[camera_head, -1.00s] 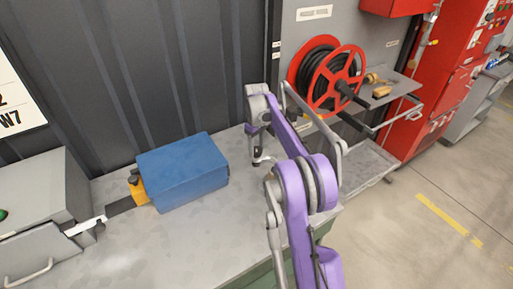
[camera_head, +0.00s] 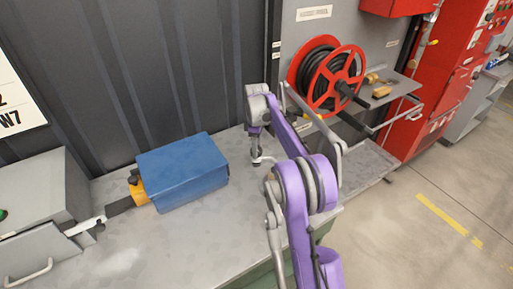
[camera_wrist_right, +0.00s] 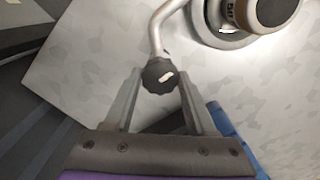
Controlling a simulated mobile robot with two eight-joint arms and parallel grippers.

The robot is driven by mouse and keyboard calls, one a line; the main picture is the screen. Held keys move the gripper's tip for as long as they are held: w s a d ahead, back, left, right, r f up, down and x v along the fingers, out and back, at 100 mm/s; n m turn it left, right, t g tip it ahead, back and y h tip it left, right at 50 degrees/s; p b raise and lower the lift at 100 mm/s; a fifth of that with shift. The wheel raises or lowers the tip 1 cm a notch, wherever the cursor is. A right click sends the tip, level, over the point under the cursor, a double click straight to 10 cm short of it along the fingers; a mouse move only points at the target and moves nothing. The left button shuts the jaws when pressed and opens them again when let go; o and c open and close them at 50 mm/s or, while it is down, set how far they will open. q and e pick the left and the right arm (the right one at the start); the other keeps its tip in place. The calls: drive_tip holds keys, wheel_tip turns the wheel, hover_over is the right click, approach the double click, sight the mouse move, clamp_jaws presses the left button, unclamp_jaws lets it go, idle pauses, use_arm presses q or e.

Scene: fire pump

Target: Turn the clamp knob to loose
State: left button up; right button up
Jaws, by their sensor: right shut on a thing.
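The black ribbed clamp knob (camera_wrist_right: 155,73) shows in the right wrist view, with a short white mark on its face. It sits at the end of a bent silver rod (camera_wrist_right: 157,35). My right gripper (camera_wrist_right: 158,82) has one finger on each side of the knob and is shut on it. In the head view my right gripper (camera_head: 256,160) points down at the bench top, and the knob is too small to make out there. My left gripper is not in view.
A blue box (camera_head: 183,172) with a yellow fitting (camera_head: 140,192) stands on the grey bench (camera_head: 170,240), left of my gripper. A grey case (camera_head: 40,205) is further left. A red hose reel (camera_head: 333,82) stands behind to the right. The bench front is clear.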

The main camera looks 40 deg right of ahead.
drive_tip(key=o, duration=1.4)
drive_tip(key=shift+c, duration=0.2)
wheel_tip(320, 180, up, 11)
drive_tip(key=p, duration=0.1)
drive_tip(key=shift+f, duration=0.1)
